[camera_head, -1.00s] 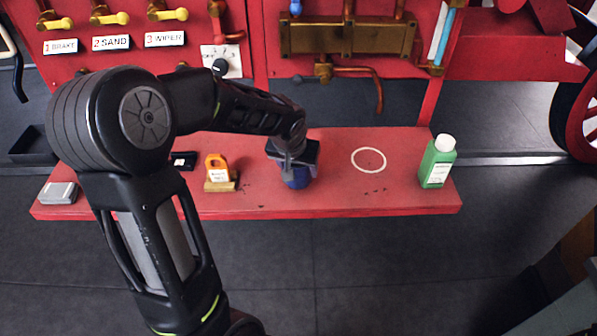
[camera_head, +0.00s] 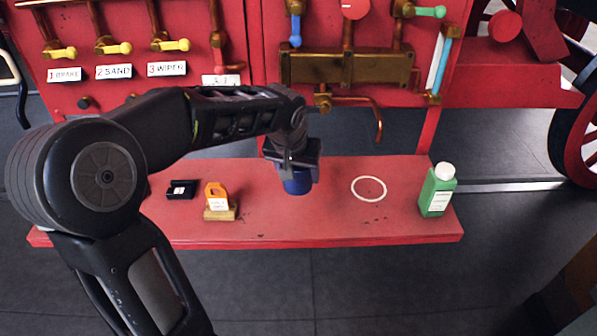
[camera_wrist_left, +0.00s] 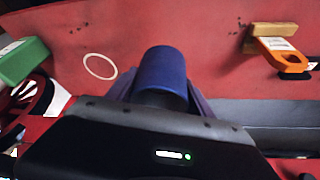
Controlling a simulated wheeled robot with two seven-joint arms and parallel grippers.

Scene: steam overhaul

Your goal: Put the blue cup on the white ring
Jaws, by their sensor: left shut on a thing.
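The blue cup (camera_head: 297,182) is in my left gripper (camera_head: 295,170), left of the white ring in the head view. My left gripper is shut on the cup, and its fingers hide the cup's upper part. The cup seems to hang a little above the red bench. In the left wrist view the blue cup (camera_wrist_left: 163,72) sticks out between the fingers. The white ring (camera_head: 369,179) lies flat and empty on the bench, and it also shows in the left wrist view (camera_wrist_left: 88,57). My right gripper is in neither view.
The red bench (camera_head: 330,222) carries a green bottle (camera_head: 437,190) right of the ring. An orange-handled item on a wooden block (camera_head: 219,202) and a small black box (camera_head: 181,189) stand to the left. Brass pipes and a valve block (camera_head: 345,68) are behind the bench.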

